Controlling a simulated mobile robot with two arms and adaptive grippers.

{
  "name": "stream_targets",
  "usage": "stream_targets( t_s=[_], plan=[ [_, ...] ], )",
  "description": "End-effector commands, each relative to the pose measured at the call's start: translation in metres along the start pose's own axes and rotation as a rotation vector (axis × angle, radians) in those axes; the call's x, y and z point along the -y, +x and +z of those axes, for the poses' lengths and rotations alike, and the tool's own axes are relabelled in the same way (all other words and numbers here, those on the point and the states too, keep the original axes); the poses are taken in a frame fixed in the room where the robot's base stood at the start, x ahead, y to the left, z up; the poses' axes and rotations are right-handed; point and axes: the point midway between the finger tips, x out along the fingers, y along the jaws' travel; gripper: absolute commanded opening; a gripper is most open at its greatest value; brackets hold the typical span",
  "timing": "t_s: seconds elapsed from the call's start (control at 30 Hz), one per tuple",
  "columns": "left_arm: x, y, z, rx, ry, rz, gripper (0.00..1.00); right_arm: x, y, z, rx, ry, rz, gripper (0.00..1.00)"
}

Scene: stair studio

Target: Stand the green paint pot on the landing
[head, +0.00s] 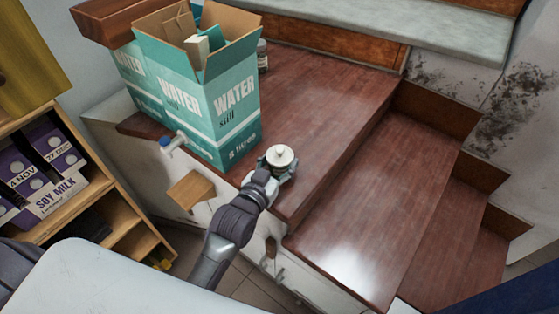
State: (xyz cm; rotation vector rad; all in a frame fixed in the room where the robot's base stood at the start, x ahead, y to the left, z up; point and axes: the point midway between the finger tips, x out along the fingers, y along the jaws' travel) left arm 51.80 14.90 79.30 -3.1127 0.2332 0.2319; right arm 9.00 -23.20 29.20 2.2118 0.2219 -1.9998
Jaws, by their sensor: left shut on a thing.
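My left gripper (277,175) is shut on a small pot with a round cream lid (280,155), taken to be the green paint pot. The fingers hide most of its body, so its colour is hard to tell. The pot looks upright, at the front edge of the brown wooden landing (320,85). I cannot tell whether its base touches the wood. My right gripper is not in view.
An open teal water carton (228,110) stands on the landing, just left of and behind the pot. A small jar (262,56) stands behind it. Brown steps (385,190) descend at right. A shelf with soy milk cartons (45,175) is at left. The landing's middle is clear.

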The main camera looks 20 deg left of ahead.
Motion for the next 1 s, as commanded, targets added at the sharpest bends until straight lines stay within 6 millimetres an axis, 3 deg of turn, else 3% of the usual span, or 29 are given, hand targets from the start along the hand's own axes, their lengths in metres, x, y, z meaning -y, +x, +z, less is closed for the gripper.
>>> stream_targets(
  t_s=[0.03,0.17,0.57,0.67,1.0],
  plan=[
    [0.000,0.000,0.001,0.000,0.000,0.000,0.62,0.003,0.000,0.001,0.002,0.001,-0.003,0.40],
    [0.000,0.000,0.001,0.000,0.000,0.000,0.84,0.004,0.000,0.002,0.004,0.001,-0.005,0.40],
    [0.000,-0.002,-0.004,0.000,0.000,0.000,0.84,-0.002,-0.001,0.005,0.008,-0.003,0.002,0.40],
    [0.000,-0.015,-0.001,0.003,0.000,0.000,0.84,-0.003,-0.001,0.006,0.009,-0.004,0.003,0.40],
    [0.000,-0.087,-0.001,0.003,0.000,0.000,0.84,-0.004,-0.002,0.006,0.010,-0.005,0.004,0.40]
  ],
)
